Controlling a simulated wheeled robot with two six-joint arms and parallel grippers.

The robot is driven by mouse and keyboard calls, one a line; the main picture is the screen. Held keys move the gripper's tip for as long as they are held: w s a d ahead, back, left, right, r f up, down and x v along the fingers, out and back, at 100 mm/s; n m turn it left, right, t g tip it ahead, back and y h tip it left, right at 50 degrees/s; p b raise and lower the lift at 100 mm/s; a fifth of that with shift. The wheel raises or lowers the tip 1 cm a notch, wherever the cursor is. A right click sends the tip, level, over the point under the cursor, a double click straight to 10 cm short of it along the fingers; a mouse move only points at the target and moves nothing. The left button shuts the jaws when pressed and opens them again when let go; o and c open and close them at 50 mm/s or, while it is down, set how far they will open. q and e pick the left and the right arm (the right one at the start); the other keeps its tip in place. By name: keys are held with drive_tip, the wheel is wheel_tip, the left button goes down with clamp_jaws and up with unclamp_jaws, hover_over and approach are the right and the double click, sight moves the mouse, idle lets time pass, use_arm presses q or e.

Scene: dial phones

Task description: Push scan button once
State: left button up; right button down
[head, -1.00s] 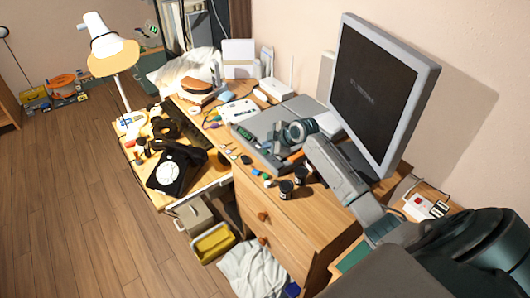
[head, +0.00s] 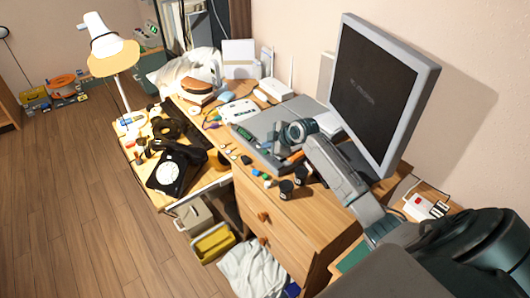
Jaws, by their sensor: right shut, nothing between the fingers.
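A flat grey scanner-like machine (head: 272,121) lies on the wooden desk, left of the monitor. A small panel with a green display (head: 243,133) is on its near left edge. I cannot make out a separate scan button at this size. My right arm reaches in from the lower right, over the desk. My right gripper (head: 285,153) is shut and empty, low over the machine's near edge. Its fingertips are small and partly hidden by the wrist, so I cannot tell whether they touch the machine. My left gripper is not in view.
Dark jars (head: 286,189) and small coloured pieces lie on the desk in front of the machine. A black dial phone (head: 177,168) and a lamp (head: 110,52) are at the left.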

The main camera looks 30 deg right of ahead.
sight(268, 155)
idle(0.4)
drive_tip(key=shift+f, duration=0.4)
drive_tip(key=shift+f+b, duration=0.4)
drive_tip(key=shift+b, duration=0.1)
idle(0.4)
drive_tip(key=shift+r+p, duration=0.65)
drive_tip(key=shift+r, duration=0.15)
wheel_tip(268, 155, up, 5)
drive_tip(key=p, duration=0.4)
drive_tip(key=shift+r, duration=0.1)
idle(0.9)
